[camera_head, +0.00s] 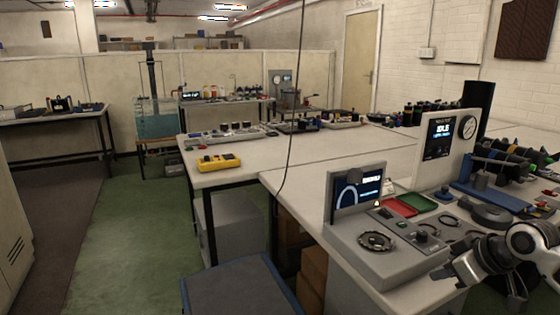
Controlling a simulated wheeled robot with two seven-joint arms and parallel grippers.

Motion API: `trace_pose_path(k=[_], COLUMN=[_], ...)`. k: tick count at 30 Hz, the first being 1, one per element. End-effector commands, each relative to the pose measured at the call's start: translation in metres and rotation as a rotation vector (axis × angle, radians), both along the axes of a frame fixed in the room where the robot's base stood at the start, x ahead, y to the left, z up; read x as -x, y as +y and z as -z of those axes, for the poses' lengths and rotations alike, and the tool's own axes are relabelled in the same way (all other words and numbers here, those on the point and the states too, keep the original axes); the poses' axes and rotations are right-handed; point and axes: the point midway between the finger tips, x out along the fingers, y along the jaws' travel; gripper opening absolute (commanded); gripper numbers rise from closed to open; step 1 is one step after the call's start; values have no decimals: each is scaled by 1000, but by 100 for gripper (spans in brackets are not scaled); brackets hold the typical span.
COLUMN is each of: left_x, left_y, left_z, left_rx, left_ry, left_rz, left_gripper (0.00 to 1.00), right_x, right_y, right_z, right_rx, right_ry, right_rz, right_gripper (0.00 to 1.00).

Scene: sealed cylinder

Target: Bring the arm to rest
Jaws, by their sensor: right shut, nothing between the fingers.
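My right arm comes in at the lower right, white and dark grey. Its gripper (441,273) is shut and empty, over the front part of the near workbench, to the right of a grey instrument (385,262) with a screen and a round dial. Whether it touches the bench cannot be told. My left gripper is not in view.
A white gauge unit (440,150) stands on the bench behind the gripper. Red (393,207) and green (420,204) trays lie left of it. A yellow device (219,162) sits on the farther table. A black cable hangs down mid-view. Green floor is open at left.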

Motion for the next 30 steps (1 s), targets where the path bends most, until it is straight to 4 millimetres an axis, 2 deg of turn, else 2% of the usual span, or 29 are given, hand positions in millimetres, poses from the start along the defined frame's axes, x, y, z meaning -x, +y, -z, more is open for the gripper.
trace_pose_path(k=[1,5,7,10,13,18,24,29,30], left_x=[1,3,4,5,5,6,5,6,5], left_y=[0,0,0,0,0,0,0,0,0], left_z=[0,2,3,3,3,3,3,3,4], left_rx=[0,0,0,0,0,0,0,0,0], left_ry=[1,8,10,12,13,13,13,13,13], left_rz=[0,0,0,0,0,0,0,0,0], left_gripper=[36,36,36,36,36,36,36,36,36], right_x=[8,34,56,104,154,214,266,304,293], right_y=[15,51,77,121,151,166,160,146,150], right_z=[16,54,79,115,135,141,136,129,135], right_rx=[5,30,42,55,65,80,102,130,118], right_ry=[23,73,104,152,187,233,290,341,303], right_rz=[-22,-71,-97,-118,-81,45,219,367,349], right_gripper=[0,0,0,0,0,0,0,0,0])
